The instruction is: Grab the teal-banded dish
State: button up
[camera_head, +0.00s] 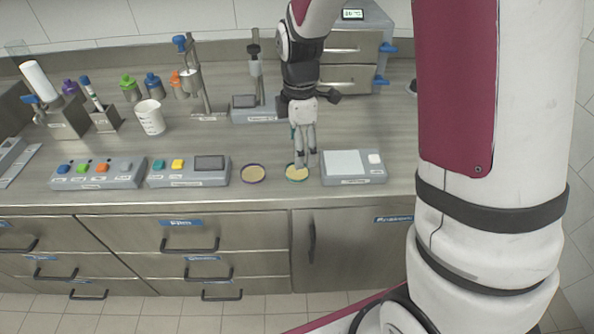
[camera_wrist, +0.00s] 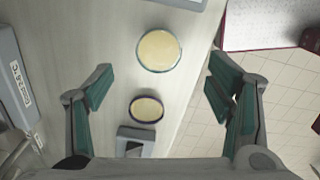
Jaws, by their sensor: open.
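The teal-banded dish (camera_head: 297,173) is a shallow round dish with pale yellow contents. It lies near the counter's front edge, partly hidden by my fingers in the head view. In the wrist view the teal-banded dish (camera_wrist: 159,50) shows whole, beyond the fingertips and roughly centred between them. My gripper (camera_head: 304,160) points down over the dish area. In the wrist view my gripper (camera_wrist: 160,80) has its fingers wide apart with nothing between the tips. I cannot tell its exact height above the dish.
A purple-rimmed dish (camera_head: 253,173) lies just left of the teal one. A scale-like box (camera_head: 352,167) stands close on the right, and button panels (camera_head: 188,170) stand to the left. A beaker (camera_head: 150,117), bottles and stands are farther back. The counter edge is close in front.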

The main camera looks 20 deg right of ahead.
aim_at(297, 173)
jog(key=f, duration=0.7)
jog(key=shift+w+a+f, duration=0.1)
jog(key=shift+a, duration=0.1)
jog(key=c, duration=1.1)
